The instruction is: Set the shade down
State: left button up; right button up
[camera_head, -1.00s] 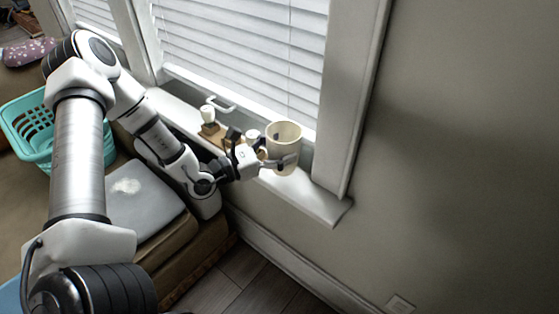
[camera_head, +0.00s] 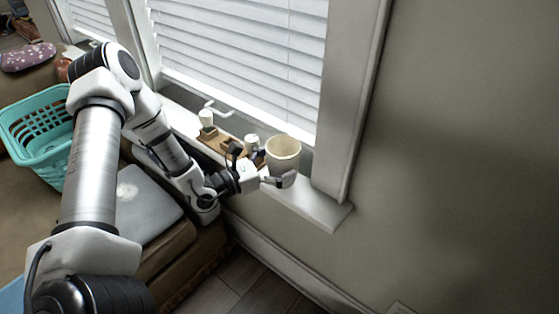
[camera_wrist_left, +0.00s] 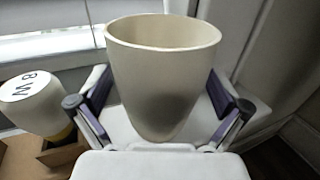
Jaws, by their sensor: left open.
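The shade (camera_head: 284,150) is a cream, open-topped cup shape, wider at its rim. It stands upright at the right part of the window sill. My left gripper (camera_head: 270,168) is at the sill's front edge beside the shade, with one finger in front of its lower part. In the left wrist view the shade (camera_wrist_left: 162,75) fills the middle, between the spread fingers of my left gripper (camera_wrist_left: 160,100), with gaps on both sides. The shade's base is partly hidden in the head view. My right gripper is not in view.
A wooden holder (camera_head: 212,140) with small white pieces stands on the sill left of the shade. A white, lettered piece (camera_wrist_left: 35,100) is close left of the gripper. The window frame (camera_head: 345,110) rises at right; the sill's right end (camera_head: 325,210) is bare.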

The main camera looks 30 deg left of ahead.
pick_arm(q)
jog(key=shift+r, duration=0.15)
jog(key=p+v, duration=0.6)
jog(key=v, duration=0.5)
jog(key=s+d+f+m+g+h, duration=0.4)
jog(key=s+d+f+m+g, duration=0.3)
jog(key=s+d+m+g, duration=0.45)
jog(key=s+a+f+m+g+y, duration=0.2)
jog(key=s+f+m+g+y, duration=0.75)
jog(key=m, duration=0.25)
jog(key=w+d+m+t, duration=0.1)
jog(key=m, duration=0.1)
jog(key=w+d+f+m+t+y, duration=0.1)
jog(key=m+t, duration=0.1)
jog(key=w+d+m+t+y, duration=0.1)
jog(key=m, duration=0.2)
jog(key=shift+w+d+f+t, duration=0.2)
jog(key=shift+d+t, duration=0.1)
jog(key=shift+d, duration=0.05)
